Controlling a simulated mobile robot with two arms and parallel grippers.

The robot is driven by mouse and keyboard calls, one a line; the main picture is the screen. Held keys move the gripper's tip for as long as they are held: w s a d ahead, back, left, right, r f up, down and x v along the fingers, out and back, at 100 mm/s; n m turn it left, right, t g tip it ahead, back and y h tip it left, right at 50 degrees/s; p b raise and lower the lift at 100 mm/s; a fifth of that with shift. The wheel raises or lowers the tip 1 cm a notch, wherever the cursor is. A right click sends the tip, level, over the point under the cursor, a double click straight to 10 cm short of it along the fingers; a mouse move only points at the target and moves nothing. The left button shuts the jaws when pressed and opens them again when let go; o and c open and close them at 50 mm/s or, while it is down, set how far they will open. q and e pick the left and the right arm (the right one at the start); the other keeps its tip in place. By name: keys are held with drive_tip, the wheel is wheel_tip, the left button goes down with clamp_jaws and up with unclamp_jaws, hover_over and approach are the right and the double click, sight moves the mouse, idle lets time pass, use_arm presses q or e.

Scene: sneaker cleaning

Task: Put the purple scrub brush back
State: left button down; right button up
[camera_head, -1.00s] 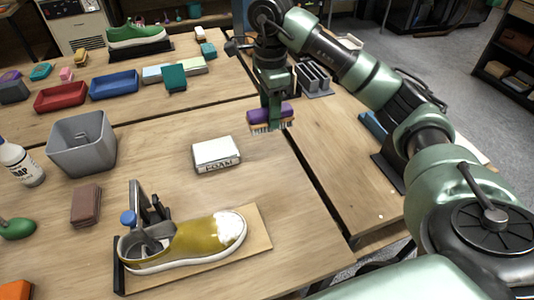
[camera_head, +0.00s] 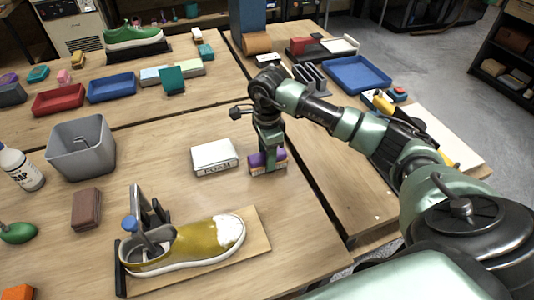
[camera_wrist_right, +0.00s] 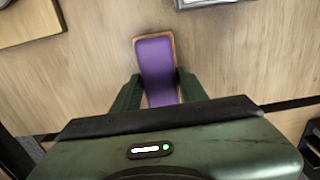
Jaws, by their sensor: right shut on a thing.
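The purple scrub brush (camera_head: 255,161) is upright at the table surface, just right of the white FOAM block (camera_head: 214,156). My right gripper (camera_head: 267,154) is above it with its fingers down on both sides, shut on it. In the right wrist view the brush's purple back (camera_wrist_right: 155,68) shows between the two green fingers (camera_wrist_right: 156,92). The bristles are mostly hidden, and I cannot tell whether they touch the table. My left gripper is not in view.
A yellow sneaker (camera_head: 196,242) on a board stands in front. A grey bin (camera_head: 82,148), a brown block (camera_head: 86,209) and a soap bottle (camera_head: 20,165) are at the left. A gap between tables runs right of the brush. Table in front of the brush is clear.

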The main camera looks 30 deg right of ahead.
drive_tip(key=shift+f, duration=0.2)
drive_tip(key=o, duration=1.2)
drive_tip(key=shift+r, duration=0.1)
drive_tip(key=shift+r, duration=0.1)
drive_tip(key=shift+r, duration=0.25)
wheel_tip(320, 180, up, 12)
drive_tip(key=b, duration=0.2)
drive_tip(key=shift+f, duration=0.15)
